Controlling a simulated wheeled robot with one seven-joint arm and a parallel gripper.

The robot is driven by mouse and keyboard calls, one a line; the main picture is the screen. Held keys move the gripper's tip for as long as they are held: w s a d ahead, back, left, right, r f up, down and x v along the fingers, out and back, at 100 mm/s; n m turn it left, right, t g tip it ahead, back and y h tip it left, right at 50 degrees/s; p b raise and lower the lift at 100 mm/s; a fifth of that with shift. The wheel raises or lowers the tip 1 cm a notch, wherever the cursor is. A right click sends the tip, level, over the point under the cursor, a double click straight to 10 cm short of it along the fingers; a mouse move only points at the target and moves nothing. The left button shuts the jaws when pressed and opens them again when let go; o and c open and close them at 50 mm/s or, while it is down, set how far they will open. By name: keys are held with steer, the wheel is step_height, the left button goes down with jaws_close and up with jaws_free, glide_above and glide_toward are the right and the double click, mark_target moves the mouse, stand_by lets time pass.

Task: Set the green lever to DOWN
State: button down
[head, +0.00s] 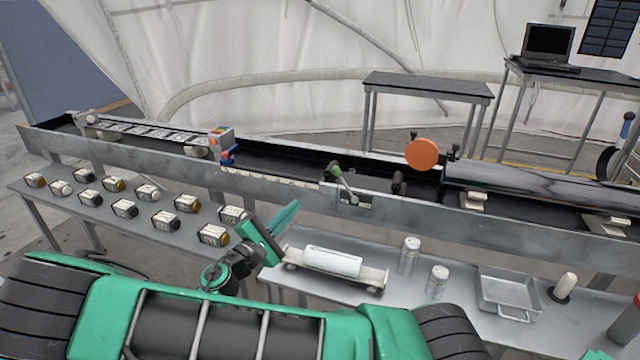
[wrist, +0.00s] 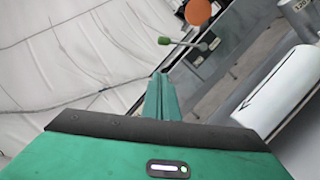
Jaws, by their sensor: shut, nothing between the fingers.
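The green lever (head: 337,171) is on the near wall of the long metal trough, right of the middle of the head view. Its green knob and thin bar slant across a small bracket; I cannot read its marked position. In the wrist view the closed fingers (wrist: 160,76) point at the lever's area.
A white cylinder (head: 332,262) lies on a cradle on the near bench, right of my gripper. Two jars (head: 409,256) and a metal tray (head: 508,293) stand further right. Several small labelled blocks (head: 124,208) cover the left table. An orange disc (head: 422,154) rises beyond the lever.

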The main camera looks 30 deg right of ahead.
mark_target(345, 184)
steer(key=shift+d, duration=0.15)
steer(key=s+r+x, duration=0.1)
steer(key=s+x, duration=0.1)
steer(key=x, duration=1)
steer(key=shift+d+r, duration=0.3)
steer(key=shift+d, duration=0.35)
